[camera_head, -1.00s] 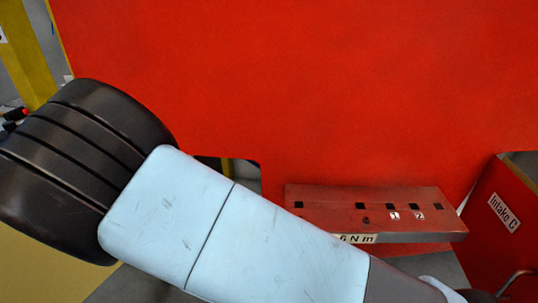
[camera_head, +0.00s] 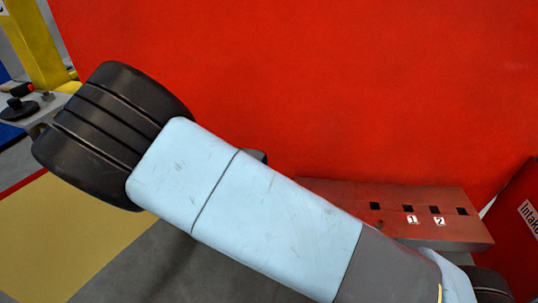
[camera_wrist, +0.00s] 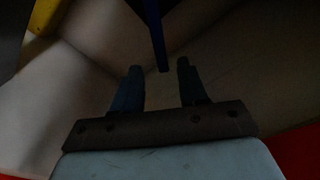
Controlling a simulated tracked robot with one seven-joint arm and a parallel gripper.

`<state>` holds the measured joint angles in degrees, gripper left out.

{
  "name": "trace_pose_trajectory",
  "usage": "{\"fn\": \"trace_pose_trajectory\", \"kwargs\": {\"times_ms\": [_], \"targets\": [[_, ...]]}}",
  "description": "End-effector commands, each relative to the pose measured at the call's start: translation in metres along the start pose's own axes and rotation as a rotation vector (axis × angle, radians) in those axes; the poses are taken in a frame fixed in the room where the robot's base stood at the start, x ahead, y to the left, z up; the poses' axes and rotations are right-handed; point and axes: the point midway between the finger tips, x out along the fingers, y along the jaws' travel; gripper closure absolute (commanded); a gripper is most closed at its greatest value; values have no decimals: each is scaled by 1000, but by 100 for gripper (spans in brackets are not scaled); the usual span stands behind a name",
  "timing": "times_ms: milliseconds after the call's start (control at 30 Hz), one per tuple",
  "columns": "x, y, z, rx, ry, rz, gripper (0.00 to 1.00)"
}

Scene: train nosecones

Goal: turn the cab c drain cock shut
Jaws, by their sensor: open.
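My gripper (camera_wrist: 159,68) is open in the dark wrist view, with its two fingers apart. A narrow blue bar (camera_wrist: 155,35) comes down from the top, and its lower end shows between the fingertips. I cannot tell whether it is the drain cock's handle, nor how far in front of the fingers it is. No touch with either finger shows. In the head view my own arm crosses the middle, and my gripper is not visible there. I cannot make out the cab C drain cock for certain in either view.
A large red panel (camera_head: 300,90) fills the back. A red ledge (camera_head: 455,222) with square holes and labels 1 and 2 lies behind my arm. A yellow post (camera_head: 36,45) stands at left; yellow floor (camera_head: 60,225) is clear.

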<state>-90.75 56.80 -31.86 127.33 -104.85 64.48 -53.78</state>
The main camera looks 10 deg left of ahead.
Motion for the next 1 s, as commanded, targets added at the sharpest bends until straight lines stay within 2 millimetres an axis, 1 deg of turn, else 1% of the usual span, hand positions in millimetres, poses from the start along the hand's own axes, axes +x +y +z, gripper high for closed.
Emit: {"fn": "trace_pose_trajectory", "kwargs": {"times_ms": [33, 200, 300, 400, 600, 833, 1000], "targets": [[10, 0, -1, -1, 2, -3, 57], [37, 0, -1, -2, 1, -2, 57], [50, 0, 0, 0, 1, -2, 57], [58, 0, 0, -1, 0, -1, 57], [65, 0, -1, -1, 0, -1, 57], [66, 0, 0, -1, 0, 0, 57], [65, 0, 0, -1, 0, 0, 74]]}}
